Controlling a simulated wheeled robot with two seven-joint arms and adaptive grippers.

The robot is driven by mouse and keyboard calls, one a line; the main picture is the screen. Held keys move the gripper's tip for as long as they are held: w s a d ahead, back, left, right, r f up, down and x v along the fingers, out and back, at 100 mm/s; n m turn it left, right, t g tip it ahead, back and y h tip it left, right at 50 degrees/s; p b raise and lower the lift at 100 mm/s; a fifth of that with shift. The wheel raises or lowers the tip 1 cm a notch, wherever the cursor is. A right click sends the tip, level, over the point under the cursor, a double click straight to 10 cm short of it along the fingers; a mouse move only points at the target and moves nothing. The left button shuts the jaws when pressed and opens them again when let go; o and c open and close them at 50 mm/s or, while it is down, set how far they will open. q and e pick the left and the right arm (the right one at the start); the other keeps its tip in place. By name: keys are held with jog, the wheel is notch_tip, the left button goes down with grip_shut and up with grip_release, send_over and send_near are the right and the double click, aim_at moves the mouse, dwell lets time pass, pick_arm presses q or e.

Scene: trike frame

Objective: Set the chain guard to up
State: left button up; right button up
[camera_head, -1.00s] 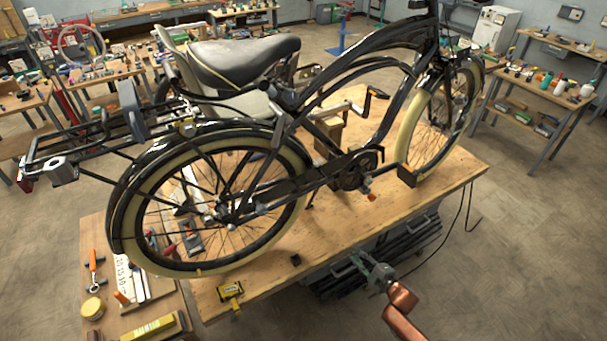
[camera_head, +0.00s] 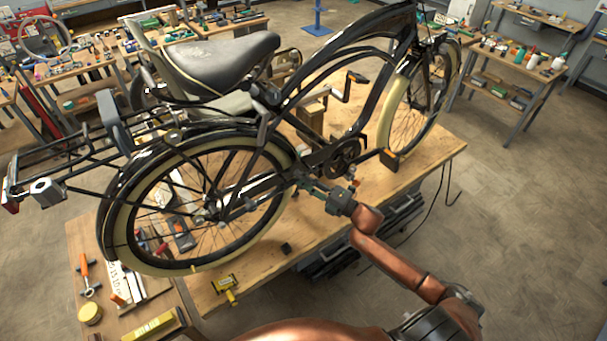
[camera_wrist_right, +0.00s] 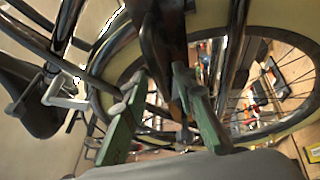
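The black chain guard (camera_head: 265,187) runs low along the bike's near side, between the crank (camera_head: 345,158) and the rear hub (camera_head: 212,212). My right gripper (camera_head: 304,184) reaches up to its front end, just behind the crank. In the right wrist view the gripper's two green fingers (camera_wrist_right: 158,88) stand apart. The dark chain guard (camera_wrist_right: 162,45) shows between and beyond them. I cannot tell whether either finger touches it. The gripper covers part of the guard's front end in the head view. My left gripper is not in view.
The black cruiser bike stands on a wooden workbench (camera_head: 425,160). Its rear wheel (camera_head: 120,225) with a cream tyre is left of the gripper. Floor at right is clear.

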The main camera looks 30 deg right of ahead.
jog(key=shift+w+a+r, duration=0.1)
jog(key=shift+w+a, duration=0.15)
jog(key=shift+w, duration=0.3)
grip_shut()
dwell(0.4)
